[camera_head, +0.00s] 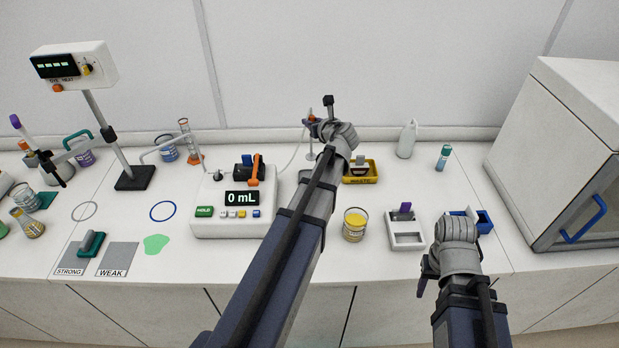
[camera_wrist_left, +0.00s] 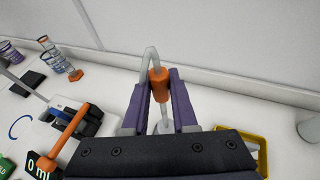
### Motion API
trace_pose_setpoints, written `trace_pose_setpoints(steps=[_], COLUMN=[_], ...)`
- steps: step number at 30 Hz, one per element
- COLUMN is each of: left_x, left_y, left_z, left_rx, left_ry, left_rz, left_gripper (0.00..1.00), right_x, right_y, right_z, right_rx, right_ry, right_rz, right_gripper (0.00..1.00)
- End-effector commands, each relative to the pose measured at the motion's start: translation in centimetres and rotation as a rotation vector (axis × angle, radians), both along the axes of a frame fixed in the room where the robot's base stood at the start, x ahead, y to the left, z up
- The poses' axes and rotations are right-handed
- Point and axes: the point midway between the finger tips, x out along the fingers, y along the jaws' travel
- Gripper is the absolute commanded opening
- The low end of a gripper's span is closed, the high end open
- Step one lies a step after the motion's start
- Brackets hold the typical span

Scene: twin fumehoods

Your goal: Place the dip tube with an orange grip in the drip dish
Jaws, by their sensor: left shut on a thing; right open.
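My left gripper (camera_head: 318,125) is shut on the orange grip of the dip tube (camera_wrist_left: 157,82), which sits between the two fingers in the left wrist view. In the head view, the dip tube (camera_head: 310,146) hangs roughly upright below the gripper, its lower end near the back of the bench. A small pale grey round dish (camera_head: 304,175), seemingly the drip dish, lies below it, partly hidden by my left arm. I cannot tell whether the tube touches it. My right gripper (camera_head: 428,276) is open and empty at the front right.
The dispenser reading 0 mL (camera_head: 235,205) stands left of my left arm, with a clear hose to the tube. A yellow waste tray (camera_head: 373,179), a beaker of yellow liquid (camera_head: 355,225) and a white holder (camera_head: 406,242) stand to the right. A white cabinet (camera_head: 570,150) bounds the right side.

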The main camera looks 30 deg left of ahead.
Motion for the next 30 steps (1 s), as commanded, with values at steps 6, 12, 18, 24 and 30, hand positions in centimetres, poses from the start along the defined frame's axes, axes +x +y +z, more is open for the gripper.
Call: trace_pose_setpoints(steps=[6, 12, 18, 24, 30], left_x=[-0.3, -0.3, -0.3, -0.2, -0.2], left_y=[0.5, 0.5, 0.5, 0.5, 0.5], left_z=[-0.2, -2.1, -5.3, -6.4, -6.8], left_rx=[0.001, 0.001, 0.001, 0.001, 0.001], left_ry=[0.000, -0.001, -0.001, -0.001, -0.001], left_rz=[0.015, 0.013, 0.013, 0.013, 0.013], left_gripper=[0.00, 0.00, 0.00, 0.00, 0.00], right_x=[0.0, 0.0, 0.0, 0.0, 0.0], right_y=[0.0, 0.0, 0.0, 0.0, 0.0], right_z=[-0.2, -2.2, -5.3, -6.4, -6.8], right_rx=[0.000, 0.000, 0.000, 0.000, 0.000], right_ry=[0.000, 0.000, 0.000, 0.000, 0.000], right_rz=[0.000, -0.001, -0.002, -0.002, -0.002], right_gripper=[0.50, 0.50, 0.50, 0.50, 0.50])
